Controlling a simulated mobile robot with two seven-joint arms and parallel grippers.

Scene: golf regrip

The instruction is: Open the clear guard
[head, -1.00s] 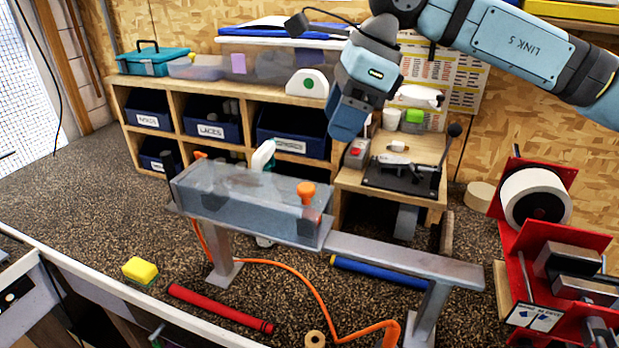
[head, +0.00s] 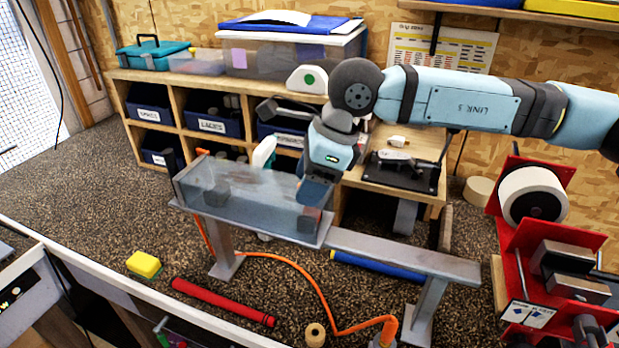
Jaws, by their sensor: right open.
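The clear guard (head: 235,185) is a see-through box cover, closed over the left part of the grey metal bench stand (head: 400,252). My right gripper (head: 314,196) points down at the guard's right end, where the orange knob stood in view earlier. The gripper now hides most of that knob, and an orange-red part (head: 308,219) shows just below it through the guard. The jaws are open, but whether they touch the knob I cannot tell. My left gripper is out of view.
An orange hose (head: 290,275) runs under the stand. A red grip (head: 222,302), a yellow sponge (head: 143,264) and a tape roll (head: 315,334) lie in front. Wooden cubbies (head: 255,85) with blue bins stand behind. A red tape machine (head: 540,230) stands at right.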

